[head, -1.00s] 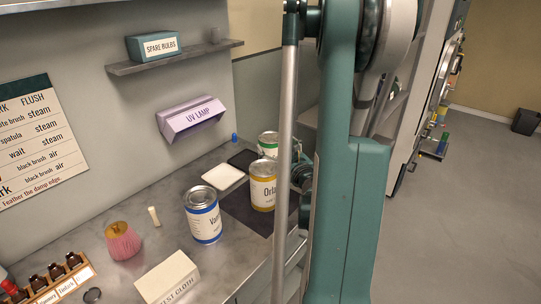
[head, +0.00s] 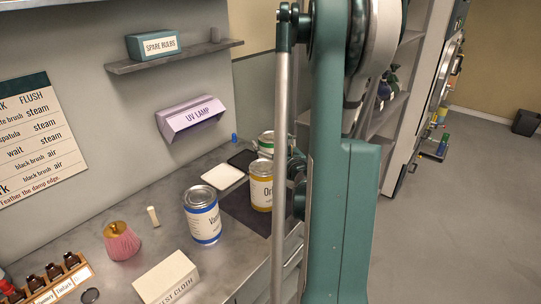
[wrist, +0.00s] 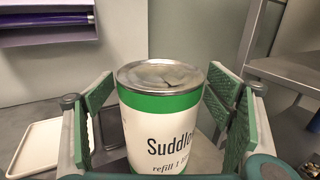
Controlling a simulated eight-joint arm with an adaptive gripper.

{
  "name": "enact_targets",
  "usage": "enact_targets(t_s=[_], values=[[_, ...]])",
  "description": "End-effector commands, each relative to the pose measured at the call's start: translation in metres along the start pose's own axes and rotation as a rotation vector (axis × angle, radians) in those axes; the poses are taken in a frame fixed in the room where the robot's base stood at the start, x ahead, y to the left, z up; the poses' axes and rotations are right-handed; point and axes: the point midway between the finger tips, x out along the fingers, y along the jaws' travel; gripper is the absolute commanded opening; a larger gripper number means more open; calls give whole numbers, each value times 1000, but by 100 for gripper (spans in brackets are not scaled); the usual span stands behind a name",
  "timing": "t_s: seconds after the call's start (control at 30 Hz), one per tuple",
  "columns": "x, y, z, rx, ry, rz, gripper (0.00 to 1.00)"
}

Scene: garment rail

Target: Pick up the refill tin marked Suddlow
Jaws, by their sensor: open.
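The refill tin marked Suddlow (wrist: 160,125) stands upright in the middle of the wrist view, white with a green band and a metal lid. My gripper (wrist: 163,120) is open, with one green-padded finger on each side of the tin. A gap shows at the left finger; whether the right pad touches cannot be told. In the head view the green-banded tin (head: 266,141) is mostly hidden behind a yellow-banded tin (head: 261,190) and my arm.
A blue-banded tin (head: 202,217) stands left of the yellow-banded one on the bench (head: 165,237). A white tray (head: 222,174) and a black one (head: 242,159) lie beside the tins. The lilac UV lamp (head: 191,118) hangs on the wall behind.

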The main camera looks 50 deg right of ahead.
Motion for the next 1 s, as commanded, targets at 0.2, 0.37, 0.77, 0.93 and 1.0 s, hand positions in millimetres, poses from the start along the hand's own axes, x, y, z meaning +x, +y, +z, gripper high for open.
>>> enact_targets(t_s=[0.2,0.37,0.77,0.93,1.0], values=[[0,0,0,0,0,0,80],[0,0,0,0,0,0,72],[0,0,0,1,0,0,23],[0,0,0,1,0,0,23],[0,0,1,1,0,0,23]])
